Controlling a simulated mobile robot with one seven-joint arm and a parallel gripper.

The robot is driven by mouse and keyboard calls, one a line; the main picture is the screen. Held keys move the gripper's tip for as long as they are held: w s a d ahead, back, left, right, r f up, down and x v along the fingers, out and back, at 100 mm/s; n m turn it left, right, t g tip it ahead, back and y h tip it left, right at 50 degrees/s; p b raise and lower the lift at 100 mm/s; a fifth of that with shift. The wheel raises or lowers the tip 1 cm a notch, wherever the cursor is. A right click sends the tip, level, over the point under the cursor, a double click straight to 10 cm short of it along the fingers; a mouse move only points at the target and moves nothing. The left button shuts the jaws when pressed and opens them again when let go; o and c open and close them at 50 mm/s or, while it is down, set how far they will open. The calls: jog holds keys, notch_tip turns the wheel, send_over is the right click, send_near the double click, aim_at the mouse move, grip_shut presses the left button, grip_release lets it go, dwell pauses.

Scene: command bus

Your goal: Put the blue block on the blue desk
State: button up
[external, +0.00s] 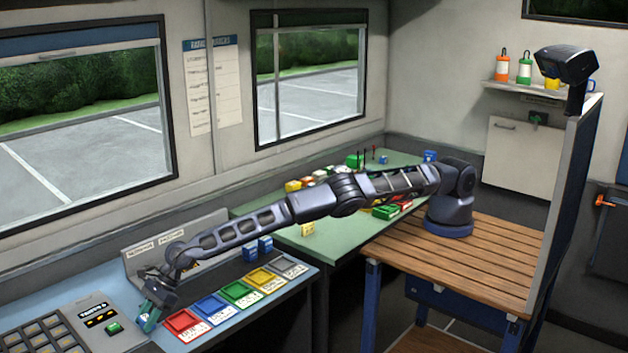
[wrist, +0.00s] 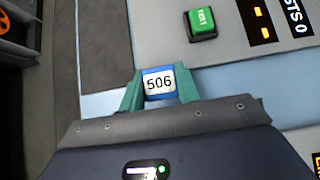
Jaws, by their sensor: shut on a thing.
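My gripper (external: 149,318) reaches down at the front left of the light blue desk (external: 218,283), beside the grey keypad console. In the wrist view its two teal fingers (wrist: 160,90) are shut on a blue block (wrist: 159,83) with a white label reading 506. Behind the block, the wrist view shows a strip of the light blue desk (wrist: 102,103) and the console's edge. I cannot tell whether the block touches the desk. In the external view the fingers mostly hide the block.
A console (external: 75,328) with keys and a green button (external: 113,328) stands just left of my gripper. Red (external: 186,323), blue (external: 213,307), green, yellow and grey trays line the desk to the right. Two blue blocks (external: 258,248) stand behind them. The green table (external: 330,238) holds several coloured blocks.

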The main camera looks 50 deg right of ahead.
jog(key=shift+f, duration=0.5)
jog(key=shift+f, duration=0.1)
jog(key=o, duration=1)
jog(key=shift+o, duration=0.2)
jog(key=shift+r, duration=0.2)
jog(key=shift+d+r, duration=0.4)
jog(key=v, duration=1)
jog(key=shift+d+r, duration=0.2)
jog(key=shift+d, duration=0.15)
